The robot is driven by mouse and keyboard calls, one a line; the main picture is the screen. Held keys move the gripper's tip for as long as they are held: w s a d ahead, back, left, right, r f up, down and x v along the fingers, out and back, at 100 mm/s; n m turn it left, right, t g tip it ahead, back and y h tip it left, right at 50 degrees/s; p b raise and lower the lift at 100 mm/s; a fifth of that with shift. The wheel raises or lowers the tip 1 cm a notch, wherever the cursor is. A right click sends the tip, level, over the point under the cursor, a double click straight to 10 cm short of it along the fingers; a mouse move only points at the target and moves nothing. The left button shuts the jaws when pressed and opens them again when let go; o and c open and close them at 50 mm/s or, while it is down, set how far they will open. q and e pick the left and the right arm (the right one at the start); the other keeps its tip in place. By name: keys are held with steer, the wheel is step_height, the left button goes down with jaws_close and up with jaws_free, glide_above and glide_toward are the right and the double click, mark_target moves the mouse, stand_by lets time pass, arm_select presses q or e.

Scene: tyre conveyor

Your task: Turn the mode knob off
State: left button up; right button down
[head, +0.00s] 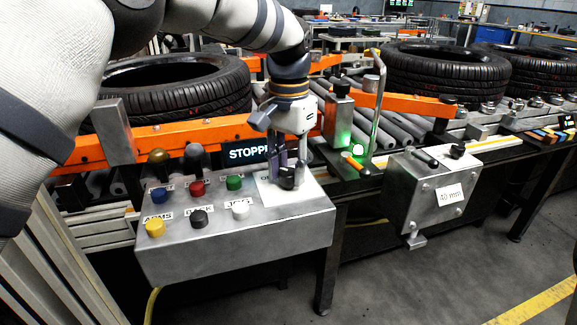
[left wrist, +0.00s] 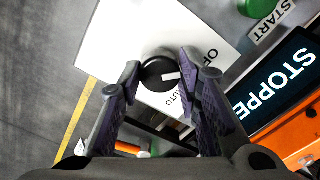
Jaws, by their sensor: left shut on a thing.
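The mode knob is a black round knob (head: 287,181) on a white plate (head: 268,192) at the right end of the grey control box's top. In the left wrist view the knob (left wrist: 158,76) has a white pointer mark facing right, roughly between the printed words OFF and AUTO. My left gripper (head: 285,172) points down over it. Its purple-padded fingers (left wrist: 160,68) stand on both sides of the knob, shut on it. The far side of the knob is partly hidden by the fingers. My right gripper is not in view.
The control box (head: 235,235) also carries red (head: 197,188), blue, green, yellow, black and white buttons. Tyres (head: 175,85) lie on the conveyor behind orange rails. A grey box labelled 40 mm (head: 432,192) is at right.

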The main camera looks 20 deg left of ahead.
mark_target(289, 171)
arm_select(q)
steer(key=o, duration=1.1)
steer(key=shift+o, duration=0.2)
step_height(289, 171, up, 12)
